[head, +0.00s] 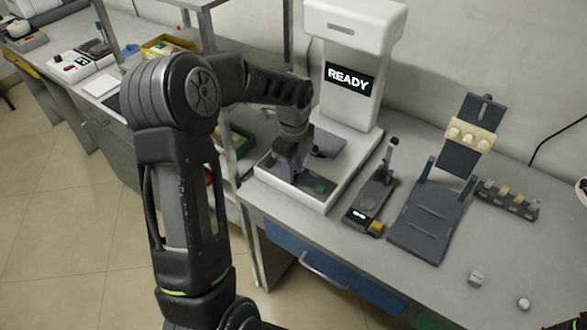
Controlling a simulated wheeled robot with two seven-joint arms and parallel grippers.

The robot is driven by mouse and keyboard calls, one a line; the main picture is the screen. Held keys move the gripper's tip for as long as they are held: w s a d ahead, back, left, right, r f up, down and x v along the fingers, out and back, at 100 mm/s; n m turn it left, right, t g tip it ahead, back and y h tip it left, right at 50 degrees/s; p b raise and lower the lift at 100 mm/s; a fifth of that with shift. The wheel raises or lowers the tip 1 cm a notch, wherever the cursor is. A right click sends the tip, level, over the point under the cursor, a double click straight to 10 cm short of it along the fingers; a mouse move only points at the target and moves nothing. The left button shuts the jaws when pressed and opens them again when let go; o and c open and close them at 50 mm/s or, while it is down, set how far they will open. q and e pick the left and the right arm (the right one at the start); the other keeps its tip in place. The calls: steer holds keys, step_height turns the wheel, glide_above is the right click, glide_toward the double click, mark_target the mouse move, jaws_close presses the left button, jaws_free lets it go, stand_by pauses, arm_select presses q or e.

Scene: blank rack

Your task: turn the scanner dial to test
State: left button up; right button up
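The white scanner (348,118) stands at the back of the bench, with a lit screen (348,79) reading READY. Its low base has a dark recessed bed and a small green patch (320,187) near the front. My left arm reaches in from the left, and my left gripper (291,168) points down over the left part of this base. Its fingers are dark and small against the dark bed, so I cannot tell whether they are open or touching anything. I cannot make out a dial; the gripper may hide it.
A small dark device (368,203) with a lever stands right of the scanner. Beyond it are a dark stand (428,222) with a cream piece and a rack of small blanks (507,200). Two small pale pieces lie at the front right. The bench front between is clear.

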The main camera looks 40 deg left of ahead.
arm_select(q)
steer(key=o, duration=0.3)
steer(key=shift+r+b, duration=0.45)
steer(key=shift+r, duration=3.4)
steer(key=shift+s, duration=0.1)
